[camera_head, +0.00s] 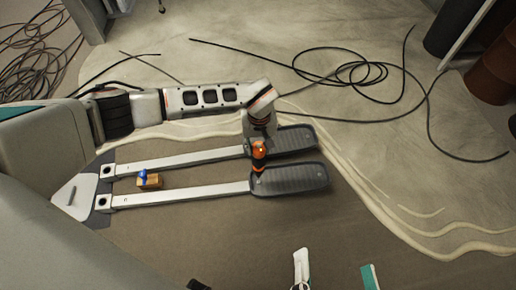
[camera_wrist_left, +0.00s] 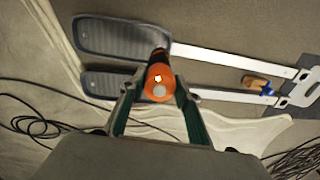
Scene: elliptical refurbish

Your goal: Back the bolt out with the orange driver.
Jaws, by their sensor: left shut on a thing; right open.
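My left gripper (camera_head: 260,137) is shut on the orange driver (camera_head: 259,152). The driver also shows between the fingers in the left wrist view (camera_wrist_left: 160,80), seen almost end-on, its far dark end over the joint of a pedal and its bar. The nearer grey foot pedal (camera_head: 292,179) is on a silver bar (camera_head: 185,195). I cannot make out the bolt, and whether the driver tip touches anything is hidden. My right gripper (camera_head: 336,268) shows only as two separated fingertips at the bottom edge; it is open and empty.
A second pedal (camera_head: 292,139) and bar (camera_head: 180,160) lie parallel behind. A small wooden block (camera_head: 150,182) with a blue item (camera_head: 143,174) sits between the bars. Black cable (camera_head: 340,68) loops across the floor behind. The floor right of the pedals is clear.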

